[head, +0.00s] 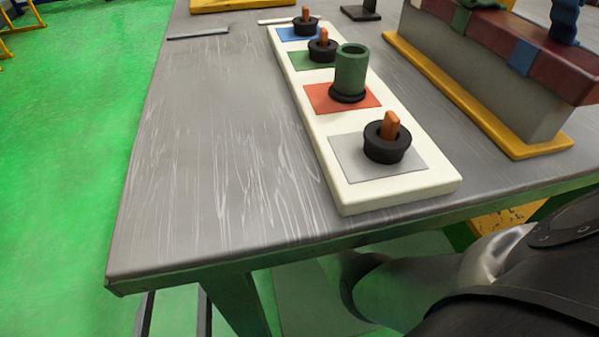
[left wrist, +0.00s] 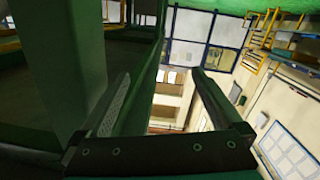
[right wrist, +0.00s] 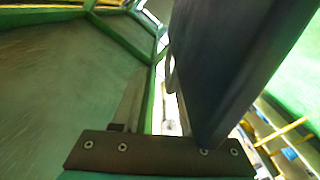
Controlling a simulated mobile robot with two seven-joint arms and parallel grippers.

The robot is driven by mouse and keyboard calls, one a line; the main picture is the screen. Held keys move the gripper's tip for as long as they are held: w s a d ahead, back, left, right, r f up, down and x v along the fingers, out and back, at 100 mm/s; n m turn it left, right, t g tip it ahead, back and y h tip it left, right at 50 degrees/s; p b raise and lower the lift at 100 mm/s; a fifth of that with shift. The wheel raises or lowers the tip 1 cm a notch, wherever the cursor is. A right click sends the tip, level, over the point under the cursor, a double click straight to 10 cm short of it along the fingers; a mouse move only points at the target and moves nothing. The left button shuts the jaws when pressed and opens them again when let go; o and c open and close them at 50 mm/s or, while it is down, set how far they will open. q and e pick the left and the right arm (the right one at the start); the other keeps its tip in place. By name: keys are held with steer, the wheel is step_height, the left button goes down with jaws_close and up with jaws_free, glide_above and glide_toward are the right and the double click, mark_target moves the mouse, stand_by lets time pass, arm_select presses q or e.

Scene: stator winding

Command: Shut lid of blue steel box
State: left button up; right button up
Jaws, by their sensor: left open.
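I see no blue steel box or lid that I can make out in the head view. My left gripper (left wrist: 163,73) shows in the left wrist view with its two fingers apart and nothing between them. My right gripper (right wrist: 165,78) shows in the right wrist view with only its left finger clear. A large dark blue-grey panel (right wrist: 225,55) stands very close to that camera and covers the place of the right finger. I cannot tell what the panel belongs to. Neither gripper shows in the head view.
A grey table (head: 210,130) carries a long white board (head: 405,190) with black rings, orange pegs and a green cylinder (head: 351,70) on coloured squares. A grey block with a maroon top (head: 545,65) stands on a yellow base at right. The table's left half is mostly bare.

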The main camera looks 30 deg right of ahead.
steer(key=shift+s, duration=0.1)
steer(key=shift+s+a+p, duration=0.2)
steer(key=shift+s+p, duration=0.15)
steer(key=shift+s, duration=0.05)
arm_select(q)
steer(key=s+a+f+g+y+p, duration=0.1)
steer(key=s+a+g+y+p, duration=0.1)
steer(key=a+g, duration=0.3)
steer(key=s+a+f+g+y+p, duration=0.2)
steer(key=a+g+y+p, duration=0.1)
steer(key=a+g, duration=0.3)
steer(key=shift+s+y+p, duration=0.3)
steer(key=shift+s+p, duration=0.1)
steer(key=shift+p, duration=0.15)
arm_select(e)
steer(key=v, duration=1.4)
arm_select(q)
steer(key=shift+f, duration=0.1)
arm_select(e)
steer(key=shift+s, duration=0.1)
